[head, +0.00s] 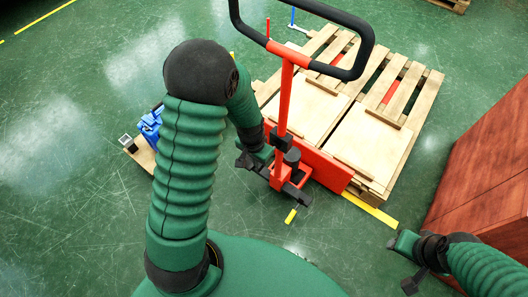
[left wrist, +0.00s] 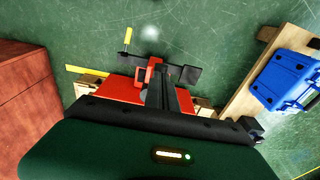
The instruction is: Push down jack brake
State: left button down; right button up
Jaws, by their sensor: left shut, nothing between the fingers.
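A red pallet jack (head: 284,110) stands upright in the head view, with a black loop handle (head: 362,50) on top and a red base with black parts (head: 290,180) low down. I cannot tell which black part is the brake. My left gripper (head: 250,162) is shut and empty, low beside the left of the jack's base. In the left wrist view its shut fingers (left wrist: 162,82) overlap the red body (left wrist: 115,90), close to a black bar (left wrist: 187,75); contact cannot be told.
A wooden pallet (head: 400,145) lies behind the jack, over its forks. A brown wooden box (head: 485,165) stands at the right. A blue item (head: 151,122) sits on wood at the left. Yellow tape (head: 372,211) marks the green floor, which is open at the left.

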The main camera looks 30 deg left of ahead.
pick_arm(q)
jog(key=shift+r, duration=0.4)
notch_tip(320, 180, up, 16)
jog(key=s+p, duration=0.1)
jog(key=p, duration=0.4)
jog(key=shift+s, duration=0.3)
jog(key=shift+a, duration=0.1)
jog(key=s+d+r+t+p, duration=0.2)
jog(key=s+d, duration=0.4)
jog(key=d, duration=0.2)
notch_tip(320, 180, up, 10)
jog(key=p, duration=1)
jog(key=shift+w+n+g, duration=0.3)
jog(key=shift+n, duration=0.1)
